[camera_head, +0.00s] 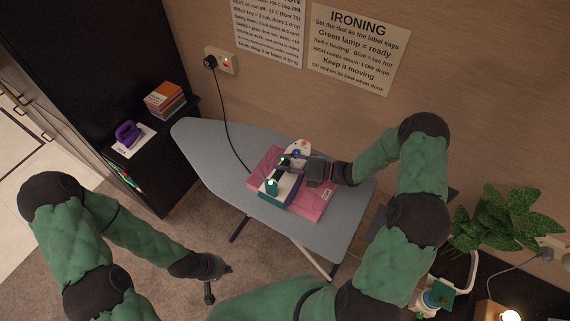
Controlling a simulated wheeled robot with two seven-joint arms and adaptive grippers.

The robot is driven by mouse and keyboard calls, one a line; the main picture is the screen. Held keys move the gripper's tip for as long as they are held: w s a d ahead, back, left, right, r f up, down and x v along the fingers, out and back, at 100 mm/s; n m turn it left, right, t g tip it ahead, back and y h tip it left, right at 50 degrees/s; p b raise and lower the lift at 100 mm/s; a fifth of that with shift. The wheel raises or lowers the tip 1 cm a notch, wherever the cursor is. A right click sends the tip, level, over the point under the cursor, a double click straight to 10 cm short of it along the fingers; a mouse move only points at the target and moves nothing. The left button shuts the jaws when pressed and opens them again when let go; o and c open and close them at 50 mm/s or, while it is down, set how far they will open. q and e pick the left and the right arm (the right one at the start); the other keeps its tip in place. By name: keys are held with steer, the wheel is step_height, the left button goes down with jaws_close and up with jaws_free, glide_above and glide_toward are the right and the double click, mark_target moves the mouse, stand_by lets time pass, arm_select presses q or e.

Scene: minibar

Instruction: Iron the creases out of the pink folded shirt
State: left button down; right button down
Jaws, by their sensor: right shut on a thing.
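The pink folded shirt (313,206) lies on the grey ironing board (222,150), with a small white label on its right side. A white and teal iron (298,148) is on top of the shirt, covering its middle. A green light glows at the iron's near end. My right gripper (296,167) is shut on the iron from the right and partly hides it. Whether the sole presses flat on the cloth is hard to tell. My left gripper (210,288) hangs low over the carpet, away from the board; its fingers are too small and dark to read.
A black cord (228,125) runs from the wall socket (222,62) to the board. A purple object (128,133) and stacked books (165,99) sit on the dark shelf at left. A plant (497,218) and lit lamp (510,315) stand at right. The board's left end is clear.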

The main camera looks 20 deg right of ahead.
steer(key=shift+w+a, duration=0.1)
steer(key=shift+w, duration=0.05)
steer(key=shift+w+a, duration=0.7)
steer(key=shift+w, duration=0.1)
steer(key=shift+w+a, duration=0.15)
steer(key=shift+w+a, duration=0.65)
steer(key=shift+w, duration=0.15)
steer(key=shift+w+a, duration=0.1)
steer(key=shift+a, duration=0.05)
steer(key=shift+w+a, duration=0.7)
steer(key=shift+w, duration=0.15)
steer(key=shift+w+a, duration=0.1)
steer(key=shift+a, duration=0.05)
steer(key=shift+w+a, duration=0.65)
steer(key=shift+w, duration=0.1)
